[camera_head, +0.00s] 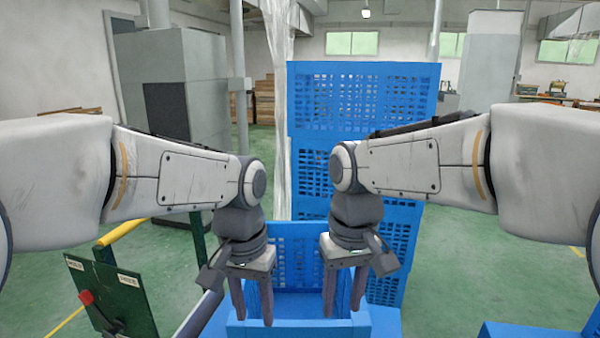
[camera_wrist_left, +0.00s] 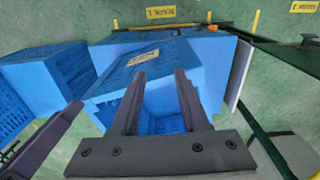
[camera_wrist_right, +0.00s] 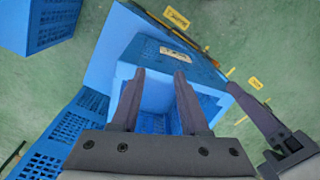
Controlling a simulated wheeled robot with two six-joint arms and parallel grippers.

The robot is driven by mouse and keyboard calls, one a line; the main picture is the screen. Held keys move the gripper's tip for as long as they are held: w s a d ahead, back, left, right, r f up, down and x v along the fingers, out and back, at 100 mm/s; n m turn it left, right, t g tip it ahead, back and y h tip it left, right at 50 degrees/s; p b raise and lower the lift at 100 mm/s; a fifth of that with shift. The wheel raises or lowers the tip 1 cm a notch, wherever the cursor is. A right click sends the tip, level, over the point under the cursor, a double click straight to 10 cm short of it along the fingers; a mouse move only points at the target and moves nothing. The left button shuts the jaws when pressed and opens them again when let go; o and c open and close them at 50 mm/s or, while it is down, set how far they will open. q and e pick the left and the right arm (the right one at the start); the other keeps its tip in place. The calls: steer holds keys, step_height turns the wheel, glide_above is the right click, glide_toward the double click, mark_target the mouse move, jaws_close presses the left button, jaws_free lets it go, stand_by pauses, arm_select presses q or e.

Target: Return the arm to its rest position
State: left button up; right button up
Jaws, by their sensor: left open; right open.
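Both my arms reach forward, bent at the elbow, with the grippers pointing down side by side. My left gripper (camera_head: 252,305) is open and empty above the near left part of a blue crate (camera_head: 300,330). My right gripper (camera_head: 343,303) is open and empty above the crate's right part. In the left wrist view the open fingers (camera_wrist_left: 158,100) show over the open crate (camera_wrist_left: 195,68). In the right wrist view the open fingers (camera_wrist_right: 160,98) also show over the crate (camera_wrist_right: 135,55). I cannot tell whether the fingertips reach below the rim.
A tall stack of blue perforated crates (camera_head: 365,95) stands behind. A green panel with a red knob (camera_head: 108,295) and a yellow rail (camera_head: 122,232) stand at left. Another blue surface (camera_head: 520,330) is at lower right. Green floor (camera_head: 480,265) is open at right.

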arm_select(q)
steer(key=s+d+f+m+b, duration=0.3)
steer(key=s+f+m+b, duration=0.2)
steer(key=s+f, duration=1)
arm_select(e)
steer(key=s+a+f+n, duration=0.2)
steer(key=s+f+n, duration=0.3)
steer(key=s+f, duration=1.1)
arm_select(q)
step_height(320, 180, up, 30)
steer(key=s+p, duration=0.1)
steer(key=p, duration=2.8)
steer(key=shift+a+r+h, duration=0.15)
steer(key=shift+r+h, duration=0.05)
steer(key=shift+h, duration=0.1)
arm_select(e)
step_height(320, 180, up, 30)
steer(key=shift+s+f+y, duration=0.25)
steer(key=shift+y, duration=0.05)
arm_select(q)
steer(key=shift+s, duration=0.1)
steer(key=shift+a, duration=0.1)
arm_select(e)
steer(key=shift+a, duration=0.15)
